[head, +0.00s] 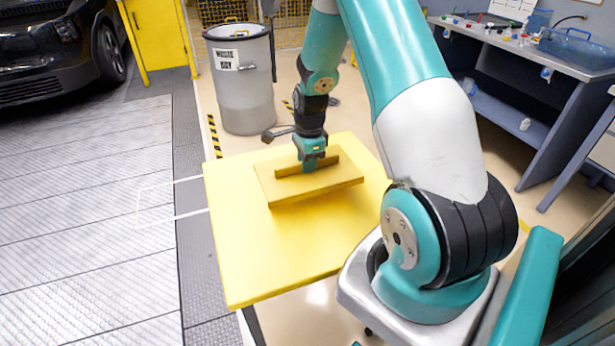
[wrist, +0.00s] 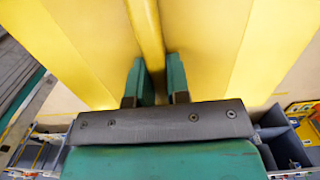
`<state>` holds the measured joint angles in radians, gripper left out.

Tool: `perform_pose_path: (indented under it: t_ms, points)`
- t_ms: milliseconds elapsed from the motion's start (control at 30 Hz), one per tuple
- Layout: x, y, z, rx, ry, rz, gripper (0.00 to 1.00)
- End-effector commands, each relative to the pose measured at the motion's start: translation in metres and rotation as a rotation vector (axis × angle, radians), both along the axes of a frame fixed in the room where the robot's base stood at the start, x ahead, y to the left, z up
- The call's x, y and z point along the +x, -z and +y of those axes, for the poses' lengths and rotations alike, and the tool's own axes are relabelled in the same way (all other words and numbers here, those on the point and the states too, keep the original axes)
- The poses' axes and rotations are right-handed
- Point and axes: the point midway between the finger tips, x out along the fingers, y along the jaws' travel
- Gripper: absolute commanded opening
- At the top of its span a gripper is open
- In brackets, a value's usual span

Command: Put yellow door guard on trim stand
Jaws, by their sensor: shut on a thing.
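The yellow door guard (head: 323,185) is a flat yellow panel with a raised rib along its top. It is over the yellow top of a stand or table (head: 262,252), likely the trim stand; I cannot tell whether it touches that top. My gripper (head: 308,165) points down and is shut on the rib of the guard. In the wrist view, my two green fingers (wrist: 157,82) are on either side of the guard's rib (wrist: 147,35). The fingertips are partly hidden by the rib in the head view.
A grey bin (head: 245,90) stands behind the stand. A black car (head: 58,45) is at the upper left and a yellow cabinet (head: 158,38) beside it. A workbench (head: 515,45) with small items is at the upper right. The stand's front left top is bare.

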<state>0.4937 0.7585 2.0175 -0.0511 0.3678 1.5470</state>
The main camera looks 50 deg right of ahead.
Motion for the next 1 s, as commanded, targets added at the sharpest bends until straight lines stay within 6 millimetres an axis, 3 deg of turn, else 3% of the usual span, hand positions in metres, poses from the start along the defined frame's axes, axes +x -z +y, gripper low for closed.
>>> perform_pose_path:
  t_ms: [433,833,867,900,967,1000]
  points:
    - [0.0,0.053,0.0,0.001,-0.002,0.002,0.0]
    - [0.0,0.06,0.0,0.0,-0.002,-0.001,0.0]
    - [0.0,0.059,0.0,0.0,-0.002,-0.001,0.21]
    - [0.0,0.058,0.0,0.0,-0.002,-0.001,0.3]
    - [0.0,0.058,0.0,0.0,-0.002,-0.001,0.42]
    - [0.0,0.058,0.0,0.0,-0.002,-0.001,0.42]
